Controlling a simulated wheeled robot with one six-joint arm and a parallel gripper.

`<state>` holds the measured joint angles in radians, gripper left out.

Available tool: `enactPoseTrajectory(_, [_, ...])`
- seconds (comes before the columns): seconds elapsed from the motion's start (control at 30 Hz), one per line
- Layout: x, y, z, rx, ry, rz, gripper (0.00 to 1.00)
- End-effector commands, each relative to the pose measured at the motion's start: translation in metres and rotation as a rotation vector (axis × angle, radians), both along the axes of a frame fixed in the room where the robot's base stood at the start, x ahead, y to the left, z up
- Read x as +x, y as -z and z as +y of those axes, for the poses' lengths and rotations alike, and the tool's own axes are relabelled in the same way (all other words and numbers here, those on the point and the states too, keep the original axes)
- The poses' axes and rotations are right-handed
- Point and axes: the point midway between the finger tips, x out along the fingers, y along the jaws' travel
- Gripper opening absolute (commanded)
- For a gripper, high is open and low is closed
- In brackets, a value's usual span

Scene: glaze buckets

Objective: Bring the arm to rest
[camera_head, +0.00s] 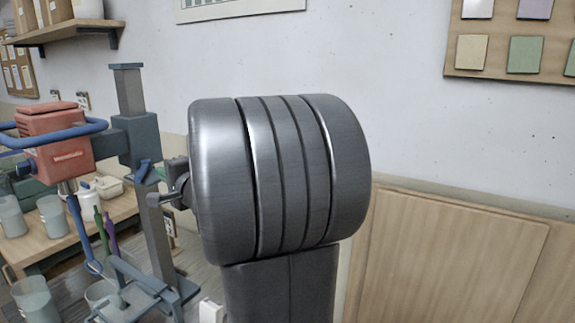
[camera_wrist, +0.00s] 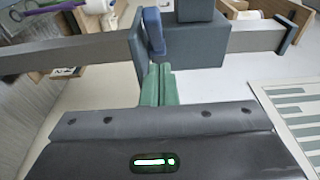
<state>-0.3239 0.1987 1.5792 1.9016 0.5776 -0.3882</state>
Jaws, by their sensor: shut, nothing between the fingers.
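My gripper (camera_wrist: 158,84) shows in the wrist view as a dark body with two green fingers close together. The fingers are shut and hold nothing. Just beyond them, in that picture, are a blue piece (camera_wrist: 154,32) and a dark teal block on a long grey bar (camera_wrist: 60,54). I cannot tell whether the fingers touch these. My gripper cannot be made out in the head view.
In the head view a large grey banded drum shape (camera_head: 222,180) blocks the middle. Left of it stand a red mixer (camera_head: 60,130) with a blue handle, its grey post (camera_head: 128,92) and several pale buckets (camera_head: 53,217). A wall shelf (camera_head: 70,32) is above.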

Motion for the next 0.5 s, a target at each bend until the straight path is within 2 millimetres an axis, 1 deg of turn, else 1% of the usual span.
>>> enactPoseTrajectory(0.03, [0.003, -0.004, -0.003, -0.001, -0.004, 0.003, 0.0])
enactPoseTrajectory(0.17, [0.009, -0.004, -0.008, -0.002, -0.037, 0.003, 0.0])
enactPoseTrajectory(0.5, [0.022, -0.004, -0.016, -0.001, -0.185, 0.004, 0.0])
